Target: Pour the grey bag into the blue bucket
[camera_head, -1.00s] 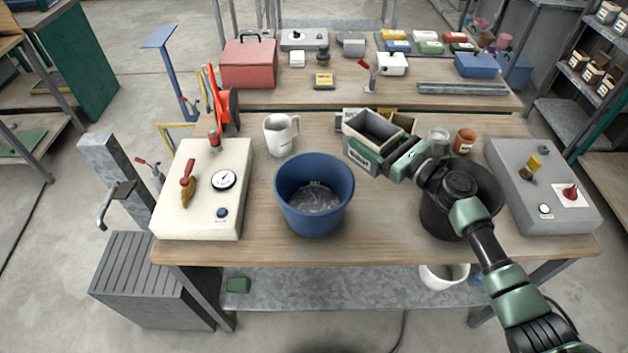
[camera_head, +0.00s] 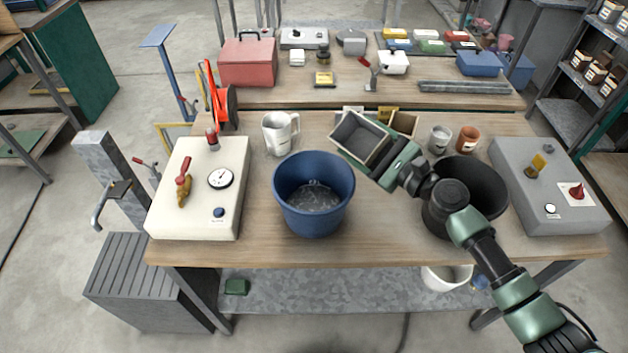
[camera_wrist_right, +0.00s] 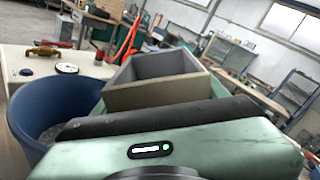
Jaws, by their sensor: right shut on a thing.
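The grey bag (camera_head: 360,137) is a stiff, open-topped, box-shaped container with a pale rim. It is in the air to the upper right of the blue bucket (camera_head: 313,222), and its mouth faces the head camera. My right gripper (camera_head: 385,163) is shut on the bag and holds it tilted. In the right wrist view the bag (camera_wrist_right: 155,95) rises above the green gripper body, with the blue bucket (camera_wrist_right: 38,138) at the left. The bucket stands upright on the bench with pale grey material on its bottom. The bag's contents cannot be made out. My left gripper is not in view.
A white jug (camera_head: 281,133) stands behind the bucket. A cream box with a gauge (camera_head: 200,200) is at its left. A black bucket (camera_head: 487,185) stands under my right arm. Grey (camera_head: 439,139) and orange (camera_head: 467,138) cups stand behind it. The bench front (camera_head: 370,235) is clear.

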